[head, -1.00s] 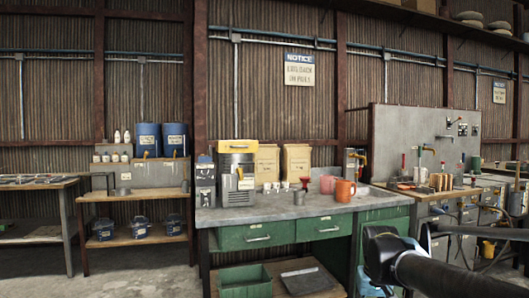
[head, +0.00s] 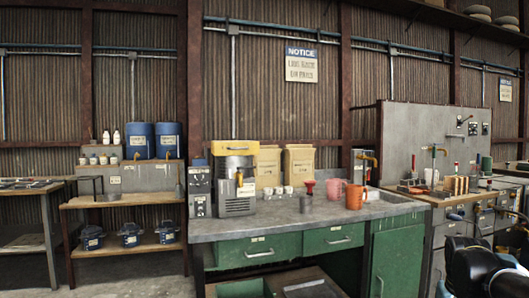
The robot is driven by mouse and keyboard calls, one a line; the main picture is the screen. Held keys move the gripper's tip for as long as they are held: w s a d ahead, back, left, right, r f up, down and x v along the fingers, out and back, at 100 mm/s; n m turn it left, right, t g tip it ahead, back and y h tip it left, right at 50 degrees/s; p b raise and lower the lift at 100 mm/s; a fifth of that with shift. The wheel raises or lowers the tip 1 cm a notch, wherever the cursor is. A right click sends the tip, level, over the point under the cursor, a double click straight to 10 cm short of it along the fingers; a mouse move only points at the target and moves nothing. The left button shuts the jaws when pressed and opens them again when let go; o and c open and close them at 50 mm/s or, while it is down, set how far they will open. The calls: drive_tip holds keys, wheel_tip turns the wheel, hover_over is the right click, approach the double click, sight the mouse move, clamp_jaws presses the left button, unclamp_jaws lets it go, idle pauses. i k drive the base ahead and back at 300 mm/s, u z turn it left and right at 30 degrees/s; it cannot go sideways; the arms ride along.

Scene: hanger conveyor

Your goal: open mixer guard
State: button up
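A metal machine (head: 237,196) with a yellow top (head: 235,147) stands at the left of the grey counter; it looks like the mixer. A rounded metal part shows under the yellow top, and a small yellow piece is on its front. Which part is the guard, and whether it is shut, is too small to tell. Black parts of my own arm show at the lower right corner, well apart from the machine. I cannot make out my gripper's fingers there.
The grey counter (head: 280,221) has green drawers. A dark grey unit (head: 199,190) stands left of the machine. Open floor (head: 130,280) lies at the lower left.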

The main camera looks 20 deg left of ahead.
sight(218, 148)
drive_tip(key=u, duration=0.2)
drive_tip(key=i, duration=1.05)
drive_tip(key=u, duration=0.65)
